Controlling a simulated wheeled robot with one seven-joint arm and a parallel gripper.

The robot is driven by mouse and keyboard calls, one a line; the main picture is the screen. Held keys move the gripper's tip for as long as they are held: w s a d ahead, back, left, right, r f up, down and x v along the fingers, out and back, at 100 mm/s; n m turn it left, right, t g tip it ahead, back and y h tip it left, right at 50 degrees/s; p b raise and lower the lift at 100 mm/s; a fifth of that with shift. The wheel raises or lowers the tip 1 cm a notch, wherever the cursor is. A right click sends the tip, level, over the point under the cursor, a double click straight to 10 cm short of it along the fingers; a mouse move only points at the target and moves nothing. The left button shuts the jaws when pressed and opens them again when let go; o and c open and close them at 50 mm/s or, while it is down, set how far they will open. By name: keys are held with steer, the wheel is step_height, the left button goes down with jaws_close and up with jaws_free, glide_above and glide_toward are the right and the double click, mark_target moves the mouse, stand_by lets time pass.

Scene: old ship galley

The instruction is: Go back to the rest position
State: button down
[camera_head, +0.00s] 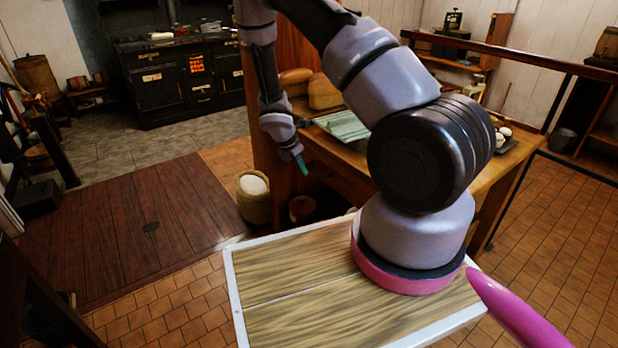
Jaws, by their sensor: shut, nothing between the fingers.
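My gripper (301,164) hangs at the end of my arm, left of the arm's base, pointing down. Its small fingertips show dark teal and look closed together, with nothing seen between them. It is in the air in front of the wooden worktable (345,160) and its dark red-brown side panel. My arm rises from its mount, bends at the top of the picture, where part of it is cut off, and comes down to the gripper. The mount stands on a wooden board with a white rim (237,300).
The worktable holds loaves (325,92) and a pale greenish stack (342,126). A black stove (190,75) is at the back left. A dark rail (510,55) crosses the right. Tiled floor (560,220) lies open at right.

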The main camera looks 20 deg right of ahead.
steer(key=s+r+m+t+y, duration=0.1)
steer(key=s+r+m, duration=0.2)
steer(key=r+m, duration=0.8)
steer(key=s+r+m+t+y, duration=0.1)
steer(key=s+r+m, duration=0.1)
steer(key=r, duration=1.7)
steer(key=s+a+r+m+t+y, duration=0.1)
steer(key=s+r+m+y, duration=0.1)
steer(key=s+r+m, duration=0.4)
steer(key=s+a+r+m+t+y, duration=0.2)
steer(key=s+r+m, duration=0.5)
steer(key=s+r, duration=0.4)
steer(key=s, duration=0.3)
steer(key=shift+s+r+t, duration=0.2)
steer(key=shift+r+t, duration=0.1)
steer(key=shift+r, duration=0.05)
